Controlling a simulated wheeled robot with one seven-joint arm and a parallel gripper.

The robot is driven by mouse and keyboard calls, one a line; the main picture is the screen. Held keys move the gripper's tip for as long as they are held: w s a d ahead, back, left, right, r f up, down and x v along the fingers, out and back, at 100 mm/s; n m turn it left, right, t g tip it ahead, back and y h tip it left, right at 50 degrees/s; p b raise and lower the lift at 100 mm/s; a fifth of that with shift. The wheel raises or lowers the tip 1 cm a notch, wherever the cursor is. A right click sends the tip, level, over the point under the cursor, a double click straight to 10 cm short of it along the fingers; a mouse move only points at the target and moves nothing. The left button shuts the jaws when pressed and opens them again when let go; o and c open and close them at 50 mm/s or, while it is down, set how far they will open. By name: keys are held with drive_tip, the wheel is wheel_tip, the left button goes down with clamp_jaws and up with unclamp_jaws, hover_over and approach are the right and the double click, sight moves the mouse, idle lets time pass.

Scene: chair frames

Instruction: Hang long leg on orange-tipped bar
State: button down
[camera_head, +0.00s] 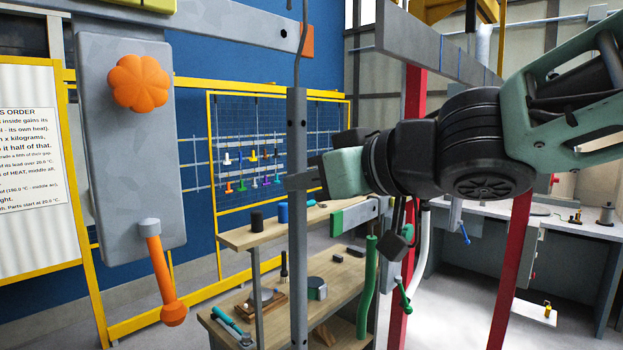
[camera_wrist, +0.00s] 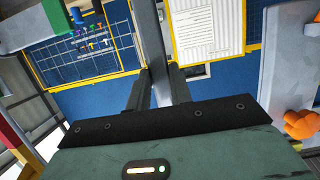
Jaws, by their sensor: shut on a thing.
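The long leg (camera_head: 298,230) is a grey upright bar with holes, with a thin dark wire rising from its top out of the picture. My gripper (camera_head: 303,181) is shut on it around mid-length, coming from the right. In the wrist view the leg (camera_wrist: 148,30) runs up between my fingers (camera_wrist: 158,88). The orange-tipped bar (camera_head: 235,22) is grey and comes from the upper left; its orange tip (camera_head: 307,42) is just right of the wire, which passes in front of it. The wire's upper end is out of view, so I cannot tell whether it is over the bar.
A grey panel (camera_head: 125,190) with an orange knob (camera_head: 139,82) and lever (camera_head: 165,275) stands at left. Behind are a wooden workbench (camera_head: 270,235) with tools and a yellow-framed rack (camera_head: 235,150). Another grey beam (camera_head: 430,50) and red posts (camera_head: 512,270) stand at right.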

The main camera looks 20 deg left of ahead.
sight(304, 192)
drive_tip(key=shift+w+a+r, duration=0.1)
drive_tip(key=shift+a, duration=0.15)
drive_tip(key=shift+w+a, duration=0.1)
drive_tip(key=shift+a, duration=0.2)
drive_tip(key=shift+w+a+p, duration=0.15)
drive_tip(key=shift+a+p, duration=0.1)
drive_tip(key=shift+p, duration=0.1)
drive_tip(key=shift+w+a, duration=0.1)
drive_tip(key=shift+a, duration=0.2)
drive_tip(key=shift+w+a, duration=0.1)
drive_tip(key=shift+a, duration=0.1)
idle(0.7)
drive_tip(key=shift+f+b, duration=0.85)
drive_tip(key=shift+f, duration=0.4)
drive_tip(key=c, duration=1.2)
unclamp_jaws()
drive_tip(key=shift+r, duration=0.1)
drive_tip(key=shift+o, duration=0.2)
